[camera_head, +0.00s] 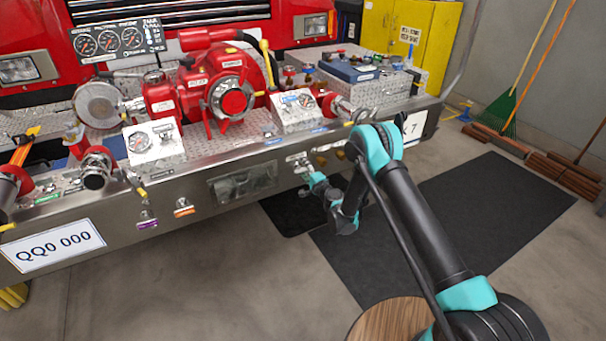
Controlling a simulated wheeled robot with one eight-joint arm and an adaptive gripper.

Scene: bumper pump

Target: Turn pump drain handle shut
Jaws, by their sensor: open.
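The red pump (225,90) sits on the metal bumper (235,160) of a red truck. Small silver fittings (297,157) show on the bumper's front face, right of centre. My gripper (303,170) is at the bumper face just by these fittings, and its jaws are open. It is small in view, and I cannot tell whether it touches a fitting. The label and the exact angle of the drain handle are too small to read. Another handle (136,182) with a yellow tip is at the left of the bumper, above a purple tag (148,224).
Gauge boxes (153,142) and a blue-topped box (348,70) stand on the bumper. An orange tag (184,210) and a licence plate (52,247) are on its face. A dark mat (470,220) lies on open floor at right. Yellow cabinets (410,35) and brooms stand behind.

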